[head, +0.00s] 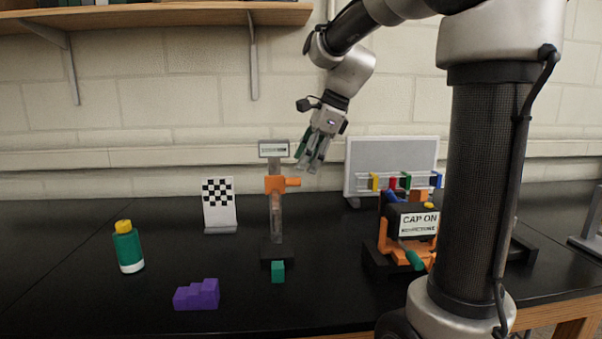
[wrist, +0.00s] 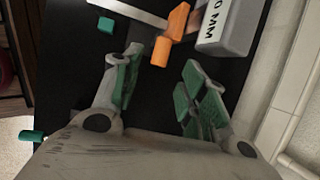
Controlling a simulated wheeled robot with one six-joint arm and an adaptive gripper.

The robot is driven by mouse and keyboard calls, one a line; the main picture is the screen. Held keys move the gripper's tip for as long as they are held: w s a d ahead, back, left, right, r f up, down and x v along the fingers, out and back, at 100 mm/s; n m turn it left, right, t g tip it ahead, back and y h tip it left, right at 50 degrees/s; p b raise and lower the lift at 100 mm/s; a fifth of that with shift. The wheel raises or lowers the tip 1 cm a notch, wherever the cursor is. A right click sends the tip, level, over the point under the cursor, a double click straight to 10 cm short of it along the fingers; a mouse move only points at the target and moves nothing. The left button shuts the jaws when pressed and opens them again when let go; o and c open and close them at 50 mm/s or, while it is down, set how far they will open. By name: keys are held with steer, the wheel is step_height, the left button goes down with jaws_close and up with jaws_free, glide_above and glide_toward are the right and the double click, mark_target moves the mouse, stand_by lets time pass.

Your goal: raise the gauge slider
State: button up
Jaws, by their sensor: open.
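The gauge is a grey upright post (head: 276,222) on a black base (head: 277,252), with a labelled head plate (head: 273,149) on top. The orange slider (head: 274,184) sits high on the post below the plate, its orange knob pointing right. My gripper (head: 309,168) is open and empty, tilted downward, and appears just above and right of the slider in the head view. In the wrist view the slider (wrist: 171,30) is beyond my two spread fingertips (wrist: 161,58), with the gauge's label block (wrist: 232,27) to its right. I cannot tell whether anything touches the slider.
A teal cube (head: 278,272) is in front of the gauge base. A purple stepped block (head: 196,295), a green bottle (head: 128,247) and a checkered card (head: 219,204) stand to the left. An orange "CAP ON" fixture (head: 419,224) and a grey panel (head: 391,155) are to the right.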

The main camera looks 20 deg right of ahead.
steer(key=v, duration=0.6)
steer(key=shift+r, duration=0.25)
steer(key=shift+s+d, duration=0.1)
steer(key=s+d+f+n+h, duration=0.1)
steer(key=s+f+n, duration=0.6)
steer(key=s+n, duration=0.3)
steer(key=s+d+f+n+t+h, duration=0.1)
steer(key=s+f+n+h, duration=0.1)
steer(key=s+f+n, duration=0.4)
steer(key=s+n, duration=0.5)
steer(key=s, duration=0.1)
steer(key=shift+d+f+h, duration=0.25)
steer(key=shift+f+h, duration=0.05)
steer(key=shift+f, duration=0.1)
